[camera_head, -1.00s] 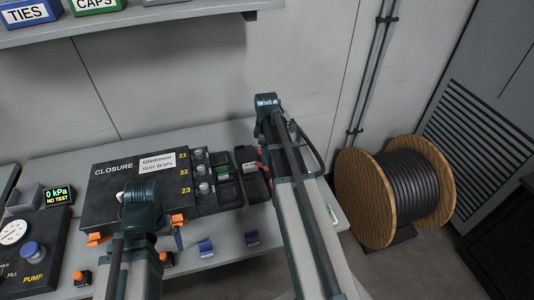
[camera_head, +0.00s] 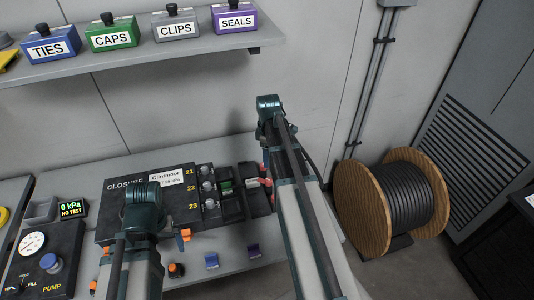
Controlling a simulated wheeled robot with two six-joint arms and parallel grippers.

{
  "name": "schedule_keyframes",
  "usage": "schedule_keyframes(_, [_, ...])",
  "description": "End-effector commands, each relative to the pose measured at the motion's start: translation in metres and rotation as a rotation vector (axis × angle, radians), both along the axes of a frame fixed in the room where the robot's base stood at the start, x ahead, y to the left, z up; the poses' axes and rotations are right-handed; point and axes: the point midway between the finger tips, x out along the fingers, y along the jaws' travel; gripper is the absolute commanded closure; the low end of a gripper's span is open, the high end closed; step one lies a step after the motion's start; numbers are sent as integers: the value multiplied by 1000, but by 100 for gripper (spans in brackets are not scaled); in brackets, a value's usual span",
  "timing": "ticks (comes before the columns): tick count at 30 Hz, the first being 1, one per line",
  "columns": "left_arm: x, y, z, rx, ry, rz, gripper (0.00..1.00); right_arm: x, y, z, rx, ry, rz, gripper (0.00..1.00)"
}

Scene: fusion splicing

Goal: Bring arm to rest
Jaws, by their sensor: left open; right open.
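My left arm (camera_head: 138,225) rises from the bottom left, its dark joint in front of the black closure box (camera_head: 120,195). My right arm (camera_head: 295,205) reaches up from the bottom middle, its dark joint in front of the wall, just right of the tray. Neither gripper's fingers can be made out; they seem hidden behind the arms. I see nothing held. The closure box has a white label and the numbers 21, 22 and 23 beside grey round caps (camera_head: 207,187).
A black tray (camera_head: 232,207) with small green and red items is beside the box. A pump panel (camera_head: 45,255) stands left. Blue (camera_head: 211,260) and purple (camera_head: 253,251) pieces lie at the front. Labelled bins (camera_head: 111,34) line the shelf (camera_head: 150,60). A cable reel (camera_head: 362,210) stands right.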

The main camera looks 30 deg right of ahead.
Motion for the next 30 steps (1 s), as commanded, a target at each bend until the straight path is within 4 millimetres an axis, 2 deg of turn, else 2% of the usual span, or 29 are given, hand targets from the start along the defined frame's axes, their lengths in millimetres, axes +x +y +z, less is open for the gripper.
schedule_keyframes(7, [0,0,0,0,0,0,0,0,1,0,0,0,-1,34])
schedule_keyframes(10, [0,0,-2,0,0,0,0,-4,19,-2,-1,3,-14,34])
schedule_keyframes(11, [0,0,-2,0,0,0,0,-7,30,-2,-2,6,-23,34])
schedule_keyframes(14, [0,0,-6,0,0,0,0,-20,80,-6,-9,14,-75,34])
schedule_keyframes(18, [0,0,-11,0,0,1,0,-54,163,-11,-25,27,-182,34])
schedule_keyframes(21, [0,0,-15,0,0,1,0,-83,211,-14,-43,28,-262,34])
schedule_keyframes(25, [0,0,-18,0,0,1,0,-119,258,-17,-63,27,-353,34])
schedule_keyframes(30, [0,0,-21,0,0,1,0,-151,290,-20,-81,18,-438,34])
